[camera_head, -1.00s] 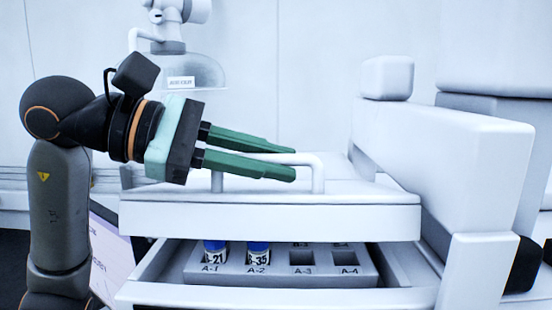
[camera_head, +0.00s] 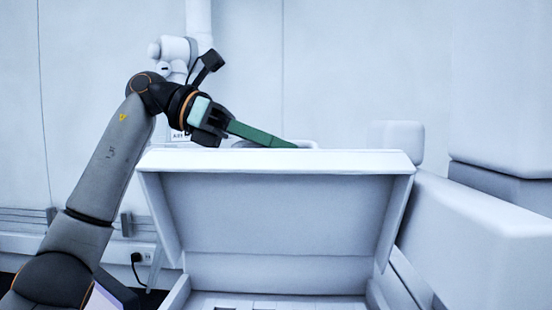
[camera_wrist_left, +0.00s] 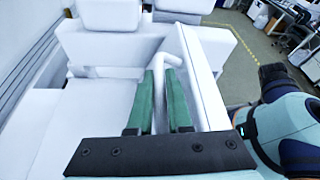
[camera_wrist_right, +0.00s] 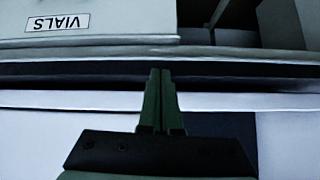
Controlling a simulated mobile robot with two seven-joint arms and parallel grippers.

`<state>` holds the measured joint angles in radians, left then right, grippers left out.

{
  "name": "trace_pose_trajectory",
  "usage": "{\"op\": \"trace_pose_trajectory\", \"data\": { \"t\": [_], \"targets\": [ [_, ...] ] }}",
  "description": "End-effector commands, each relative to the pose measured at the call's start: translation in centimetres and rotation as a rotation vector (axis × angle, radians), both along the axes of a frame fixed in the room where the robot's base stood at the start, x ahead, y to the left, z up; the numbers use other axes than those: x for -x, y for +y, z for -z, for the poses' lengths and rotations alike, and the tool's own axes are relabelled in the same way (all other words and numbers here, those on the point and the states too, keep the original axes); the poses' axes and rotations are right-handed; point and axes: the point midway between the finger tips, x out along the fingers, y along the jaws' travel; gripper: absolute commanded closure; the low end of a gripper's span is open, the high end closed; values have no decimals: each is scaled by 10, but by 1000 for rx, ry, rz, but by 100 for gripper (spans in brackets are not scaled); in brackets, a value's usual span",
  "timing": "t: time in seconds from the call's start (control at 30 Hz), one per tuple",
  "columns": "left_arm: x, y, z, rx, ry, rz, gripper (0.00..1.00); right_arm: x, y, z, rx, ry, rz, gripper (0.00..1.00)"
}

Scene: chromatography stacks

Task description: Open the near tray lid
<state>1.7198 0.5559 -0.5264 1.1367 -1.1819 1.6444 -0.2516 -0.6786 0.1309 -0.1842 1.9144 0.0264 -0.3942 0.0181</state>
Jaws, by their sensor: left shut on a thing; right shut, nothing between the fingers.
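The near tray lid (camera_head: 280,215) is tilted up steeply, and its inner face shows in the head view. My left gripper (camera_head: 290,145) reaches in from the left behind the lid's raised edge. In the left wrist view its green fingers (camera_wrist_left: 163,78) are shut on the white bar handle (camera_wrist_left: 170,56) on the lid's outer face (camera_wrist_left: 203,75). The head view mostly hides this grip. My right gripper (camera_wrist_right: 160,75) shows only in its wrist view, shut and empty, with its green fingers together. Only a strip of the opened tray's inside (camera_head: 270,302) shows at the bottom.
White equipment (camera_head: 480,240) stands close on the right of the lid. In the right wrist view, a white surface bears an upside-down VIALS label (camera_wrist_right: 57,22), with a dark gap below it. A wall stands behind.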

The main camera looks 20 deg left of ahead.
Motion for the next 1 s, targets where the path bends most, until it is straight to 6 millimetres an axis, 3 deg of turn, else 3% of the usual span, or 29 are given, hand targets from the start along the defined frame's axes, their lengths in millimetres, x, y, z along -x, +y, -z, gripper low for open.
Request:
{"op": "trace_pose_trajectory", "data": {
  "t": [0.4,1.0],
  "targets": [
    [-39,11,-3,2,6,-2,100,0,0,0,0,1,0,100],
    [-49,14,-1,-2,5,-1,100,0,0,0,0,1,0,100]
  ]
}}
